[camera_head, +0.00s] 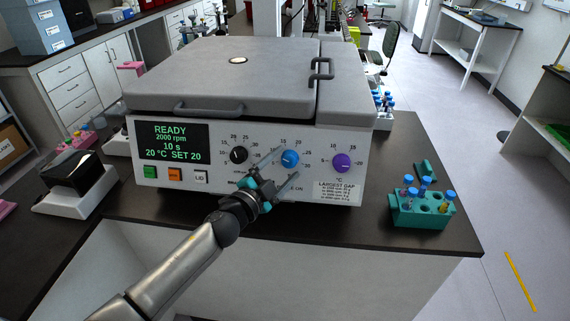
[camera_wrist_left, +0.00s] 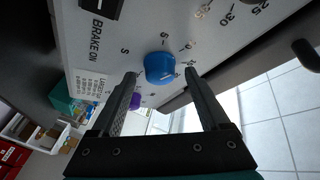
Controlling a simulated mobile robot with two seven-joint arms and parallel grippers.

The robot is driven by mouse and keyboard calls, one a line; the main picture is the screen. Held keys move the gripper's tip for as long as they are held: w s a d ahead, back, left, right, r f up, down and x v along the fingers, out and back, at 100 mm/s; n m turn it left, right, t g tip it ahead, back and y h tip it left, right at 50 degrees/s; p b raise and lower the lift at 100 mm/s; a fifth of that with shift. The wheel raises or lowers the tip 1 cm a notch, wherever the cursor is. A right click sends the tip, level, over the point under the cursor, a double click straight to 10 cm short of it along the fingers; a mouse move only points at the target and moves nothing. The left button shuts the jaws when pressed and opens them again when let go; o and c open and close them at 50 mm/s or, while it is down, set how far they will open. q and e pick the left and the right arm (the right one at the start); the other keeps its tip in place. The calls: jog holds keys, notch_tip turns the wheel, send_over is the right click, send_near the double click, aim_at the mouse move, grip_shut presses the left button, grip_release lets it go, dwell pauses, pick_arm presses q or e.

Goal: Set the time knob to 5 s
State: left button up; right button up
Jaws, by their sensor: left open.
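The cell processor (camera_head: 220,75) stands on a dark bench with its lid closed. Its display (camera_head: 170,142) reads READY, 2000 rpm, 10 s, 20 °C SET 20. The blue knob (camera_head: 290,158), the middle one of three, has the "s" scale and is the time knob. My left gripper (camera_head: 289,162) is open, with its fingers reaching toward the panel on either side of this knob. In the left wrist view the blue knob (camera_wrist_left: 160,67) shows between the tips of my left gripper (camera_wrist_left: 160,75), with gaps on both sides. My right gripper is out of view.
A black knob (camera_head: 239,156) sits left of the blue one and a purple knob (camera_head: 342,162) right of it. Green and orange buttons and a LID button (camera_head: 201,176) lie below the display. A teal tube rack (camera_head: 420,213) stands at the right on the bench.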

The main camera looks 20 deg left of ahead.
pick_arm(q)
jog(key=shift+w+d, duration=0.1)
jog(key=shift+w, duration=0.3)
grip_shut()
dwell(0.5)
